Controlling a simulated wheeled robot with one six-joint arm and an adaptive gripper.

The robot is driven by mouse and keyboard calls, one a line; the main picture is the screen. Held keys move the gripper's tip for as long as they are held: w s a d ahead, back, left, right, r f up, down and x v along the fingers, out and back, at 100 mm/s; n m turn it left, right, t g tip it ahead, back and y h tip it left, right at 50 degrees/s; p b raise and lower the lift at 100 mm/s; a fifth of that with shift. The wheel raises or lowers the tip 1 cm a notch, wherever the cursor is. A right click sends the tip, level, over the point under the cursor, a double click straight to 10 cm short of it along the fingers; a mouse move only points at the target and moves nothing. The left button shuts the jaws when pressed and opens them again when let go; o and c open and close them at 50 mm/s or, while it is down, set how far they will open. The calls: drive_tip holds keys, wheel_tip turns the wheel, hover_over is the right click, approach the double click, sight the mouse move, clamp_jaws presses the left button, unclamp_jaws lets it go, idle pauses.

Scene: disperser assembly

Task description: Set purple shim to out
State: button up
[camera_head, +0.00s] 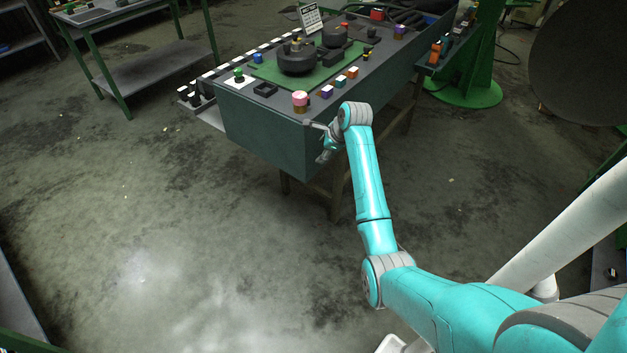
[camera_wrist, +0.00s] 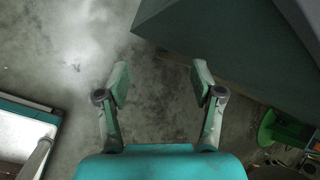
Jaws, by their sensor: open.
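Another purple piece (camera_head: 400,32) stands farther back on the right of the bench. I cannot tell which is the purple shim. My gripper (camera_head: 325,145) is beside the bench's near right corner, below the level of its top. In the wrist view my gripper (camera_wrist: 161,82) is open and empty, with the bench side (camera_wrist: 225,30) beyond its fingers. No purple piece shows in the wrist view.
A pink-topped cylinder (camera_head: 300,98) stands at the bench's near edge. A green plate (camera_head: 268,76) carries dark round parts (camera_head: 296,62). A green pillar (camera_head: 485,55) rises at the right. A shelf table (camera_head: 140,72) stands at back left. The floor left of the bench is clear.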

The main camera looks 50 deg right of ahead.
drive_tip(key=s+a+f+n, duration=0.2)
drive_tip(key=a+f, duration=0.5)
drive_tip(key=shift+s+a+n+t, duration=0.2)
drive_tip(key=shift+n+t, duration=0.1)
drive_tip(key=shift+n, duration=0.1)
drive_tip(key=shift+f, duration=0.15)
drive_tip(key=s+a+f+n+t+h, duration=0.1)
drive_tip(key=s+a+f+n, duration=0.3)
drive_tip(key=a, duration=0.3)
drive_tip(key=s+a+f+n+t, duration=0.1)
drive_tip(key=s+a+f+n, duration=0.1)
drive_tip(key=s+a+f, duration=0.4)
drive_tip(key=s+a+r+n+t, duration=0.15)
drive_tip(key=s+a+n, duration=0.35)
drive_tip(key=s+a, duration=0.5)
drive_tip(key=s+a+r+n+t, duration=0.1)
drive_tip(key=s+a+r+n, duration=0.2)
drive_tip(key=s+r+n, duration=0.2)
drive_tip(key=s+a+r+n+t+y, duration=0.1)
drive_tip(key=s+a+r+n+t, duration=0.1)
drive_tip(key=s+r+n, duration=0.3)
drive_tip(key=s+a+r+n+t, duration=0.1)
drive_tip(key=s+a+r+n, duration=0.3)
drive_tip(key=s+r, duration=0.7)
drive_tip(key=s+a, duration=0.1)
drive_tip(key=s, duration=0.2)
drive_tip(key=shift+r+n+y, duration=0.2)
drive_tip(key=shift+n+y, duration=0.2)
drive_tip(key=shift+t, duration=0.25)
